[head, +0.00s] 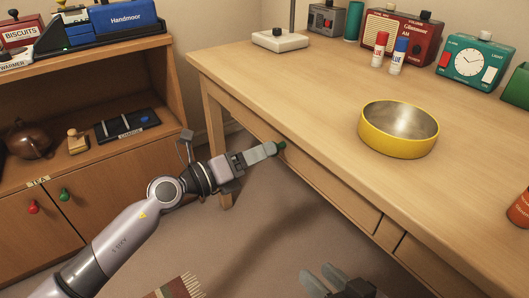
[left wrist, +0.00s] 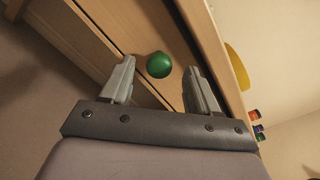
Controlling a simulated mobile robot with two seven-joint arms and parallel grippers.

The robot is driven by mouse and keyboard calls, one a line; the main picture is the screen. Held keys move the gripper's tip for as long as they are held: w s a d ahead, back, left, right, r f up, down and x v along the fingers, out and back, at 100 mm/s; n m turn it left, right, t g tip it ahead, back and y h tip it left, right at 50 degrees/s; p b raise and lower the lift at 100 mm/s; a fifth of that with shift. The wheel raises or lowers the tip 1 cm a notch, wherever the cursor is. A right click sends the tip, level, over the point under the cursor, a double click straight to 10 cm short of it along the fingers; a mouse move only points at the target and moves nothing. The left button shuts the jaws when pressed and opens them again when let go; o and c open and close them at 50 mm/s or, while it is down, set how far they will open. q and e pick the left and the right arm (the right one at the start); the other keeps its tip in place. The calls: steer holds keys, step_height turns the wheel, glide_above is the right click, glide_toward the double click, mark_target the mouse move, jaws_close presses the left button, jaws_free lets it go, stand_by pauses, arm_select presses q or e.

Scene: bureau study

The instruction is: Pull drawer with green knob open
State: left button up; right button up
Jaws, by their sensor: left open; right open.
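The green knob (head: 281,145) sits on the front of a drawer (head: 320,178) under the desk top, and the drawer looks closed. In the left wrist view the green knob (left wrist: 159,65) shows between the fingertips of my left gripper (left wrist: 158,80), with space on both sides. My left gripper (head: 265,150) is open, with its fingers at the drawer front around the knob. My right gripper (head: 335,278) is open and low at the bottom edge of the head view, away from the drawer.
The wooden desk (head: 290,75) carries a yellow bowl (head: 398,142), glue sticks (head: 380,52), a red radio (head: 402,38) and a teal clock (head: 470,62). A cabinet (head: 100,165) with red and green knobs stands at left. A fringed rug (head: 180,288) lies on the floor.

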arm_select(q)
steer(key=shift+x, duration=1.15)
arm_select(e)
steer(key=shift+a, duration=0.25)
arm_select(q)
jaws_close()
steer(key=b+v, duration=0.2)
steer(key=v, duration=2.2)
arm_select(e)
steer(key=shift+s+a+f, duration=0.2)
steer(key=shift+s+a, duration=0.45)
steer(key=shift+s, duration=0.1)
